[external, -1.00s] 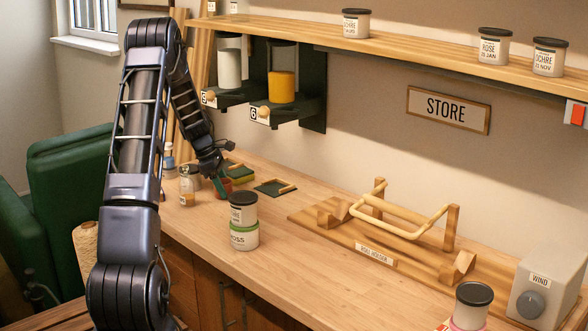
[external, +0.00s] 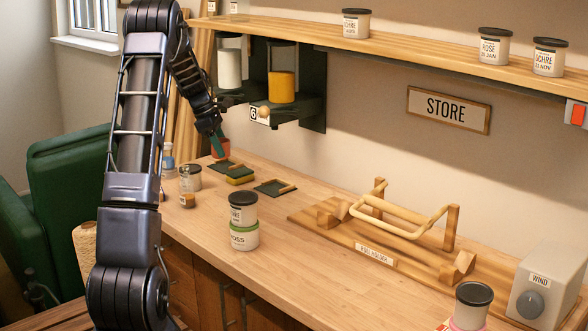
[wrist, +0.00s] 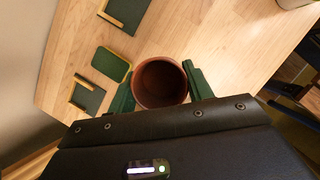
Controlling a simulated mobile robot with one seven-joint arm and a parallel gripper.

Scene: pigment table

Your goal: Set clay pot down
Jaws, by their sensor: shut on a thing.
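The clay pot (external: 221,147) is a small reddish-brown pot, held in the air above the back left part of the workbench in the external view. In the wrist view the clay pot (wrist: 160,84) shows its round open mouth and looks empty. My gripper (wrist: 160,88) has its green fingers on both sides of the pot, shut on it. In the external view my gripper (external: 216,140) hangs down from the arm below the left dispenser. The green pads on the bench (external: 226,167) lie just below and to the right of the pot.
Small jars (external: 190,178) stand left of the pads. A dark tray (external: 274,188) lies to the right of them. The dispenser rack (external: 312,115) overhangs the back. A wooden holder (external: 375,243) occupies the right; the middle bench is clear.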

